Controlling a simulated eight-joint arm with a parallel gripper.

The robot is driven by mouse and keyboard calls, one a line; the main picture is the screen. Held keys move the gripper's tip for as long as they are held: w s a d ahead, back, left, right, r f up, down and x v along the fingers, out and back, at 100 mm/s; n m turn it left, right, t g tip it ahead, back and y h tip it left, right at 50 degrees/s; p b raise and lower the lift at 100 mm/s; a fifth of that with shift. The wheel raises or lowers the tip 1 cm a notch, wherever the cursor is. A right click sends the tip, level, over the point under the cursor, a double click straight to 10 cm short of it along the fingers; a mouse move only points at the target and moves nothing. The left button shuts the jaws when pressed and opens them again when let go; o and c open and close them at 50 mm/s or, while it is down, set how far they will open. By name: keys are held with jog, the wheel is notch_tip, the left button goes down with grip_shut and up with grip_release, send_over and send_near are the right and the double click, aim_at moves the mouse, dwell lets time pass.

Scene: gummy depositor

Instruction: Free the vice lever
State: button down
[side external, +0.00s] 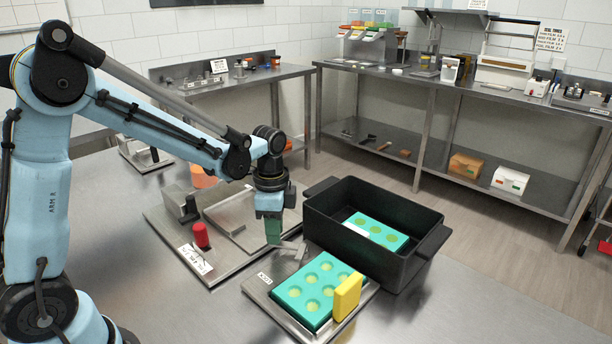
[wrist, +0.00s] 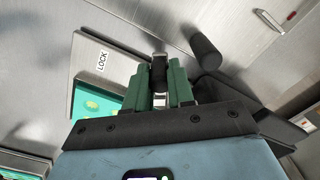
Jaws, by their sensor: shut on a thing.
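My gripper (side external: 273,232) points down between the red-handled plate and the mould fixture in the side view. In the wrist view its green fingers (wrist: 164,90) are shut on a dark upright piece (wrist: 159,68), which appears to be the vice lever's grip. The lever's lower end is hidden. The vice's metal base plate (side external: 259,286) carries a LOCK label, which also shows in the wrist view (wrist: 102,61). A teal mould (side external: 290,293) with round cavities lies on that plate. A yellow block (side external: 347,297) stands upright at the mould's right edge.
A black bin (side external: 338,234) stands close to the right of my gripper, with another teal mould (side external: 370,224) inside. A red-handled clamp (side external: 201,236) sits on a metal plate (side external: 176,231) to the left. The front right of the table is clear.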

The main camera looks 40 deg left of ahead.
jog(key=shift+w, duration=0.1)
dwell(0.3)
jog(key=c, duration=1)
grip_release()
jog(key=shift+o, duration=0.2)
notch_tip(320, 180, up, 12)
jog(key=s+d+f+n+t, duration=0.2)
jog(key=s+f+n+t, duration=0.1)
jog(key=s+n+t, duration=0.4)
jog(key=s+n, duration=0.3)
jog(key=shift+d, duration=0.3)
